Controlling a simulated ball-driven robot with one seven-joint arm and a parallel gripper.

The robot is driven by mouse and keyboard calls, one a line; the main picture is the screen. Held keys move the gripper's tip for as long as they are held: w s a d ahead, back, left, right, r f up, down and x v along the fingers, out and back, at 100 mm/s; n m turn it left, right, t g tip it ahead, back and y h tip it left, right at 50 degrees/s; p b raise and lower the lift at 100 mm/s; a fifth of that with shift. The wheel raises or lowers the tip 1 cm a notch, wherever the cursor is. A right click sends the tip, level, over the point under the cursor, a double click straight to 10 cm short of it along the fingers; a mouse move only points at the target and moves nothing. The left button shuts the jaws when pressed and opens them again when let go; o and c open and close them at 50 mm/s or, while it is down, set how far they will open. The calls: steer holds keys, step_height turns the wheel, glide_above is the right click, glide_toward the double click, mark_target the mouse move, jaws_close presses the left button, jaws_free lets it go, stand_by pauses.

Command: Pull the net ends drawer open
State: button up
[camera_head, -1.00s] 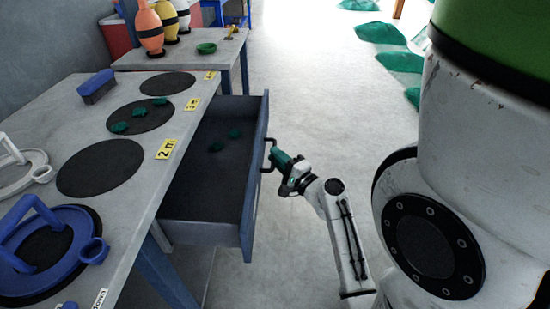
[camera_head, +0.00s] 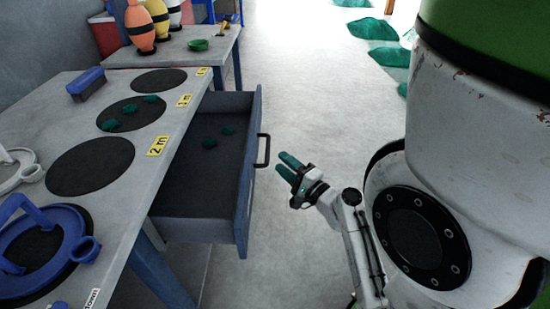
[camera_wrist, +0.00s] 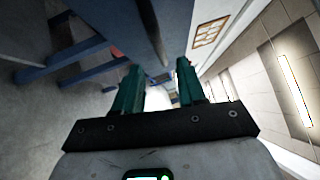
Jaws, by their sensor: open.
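The drawer (camera_head: 243,200) under the grey table stands pulled out to the right, with a blue front and a dark inside.
The table top (camera_head: 140,205) holds dark round mats, green net pieces, a blue brush (camera_head: 86,83) and a blue ring tool (camera_head: 40,245). A second table (camera_head: 170,55) with buoys stands behind. Green net heaps (camera_head: 375,28) lie on the far floor.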

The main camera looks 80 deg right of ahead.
steer(key=shift+v, duration=2.35)
